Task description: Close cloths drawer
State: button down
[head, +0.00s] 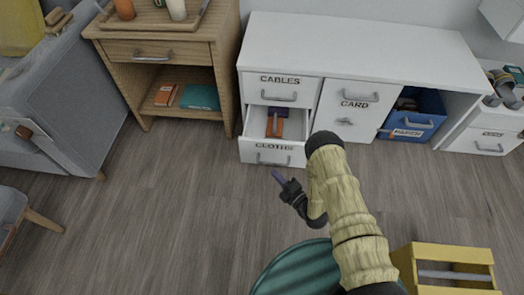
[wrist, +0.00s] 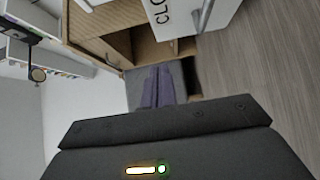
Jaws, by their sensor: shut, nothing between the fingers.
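The cloths drawer (head: 258,148) is the lower drawer at the left end of the white desk. It is pulled out, with its label and handle on the front. An orange-brown item (head: 273,127) and a dark item lie inside. My gripper (head: 276,174) is shut and empty, its purple fingers just in front of the drawer front and low, near the handle; I cannot tell whether they touch. In the wrist view the purple fingers (wrist: 157,87) show together, and part of the drawer front (wrist: 195,16) with its lettering is at the top.
The cables drawer (head: 262,93) above is shut. The card door (head: 342,112) and a blue bin (head: 425,105) are to its right. A wooden nightstand (head: 190,54) stands at the left. A yellow crate (head: 450,255) and a green round object (head: 295,275) are near me. Open floor lies left.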

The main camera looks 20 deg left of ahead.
jog(key=shift+w, duration=0.1)
jog(key=b, duration=0.6)
send_near(256, 143)
jog(key=s+a, duration=0.1)
jog(key=a, duration=0.3)
jog(key=w+b, duration=0.1)
jog(key=w+a+b, duration=0.1)
jog(key=w, duration=0.1)
jog(key=shift+f, duration=0.1)
jog(key=shift+w+a+r, duration=0.1)
jog(key=shift+w+r, duration=0.1)
jog(key=shift+w, duration=0.2)
jog(key=shift+w, duration=0.1)
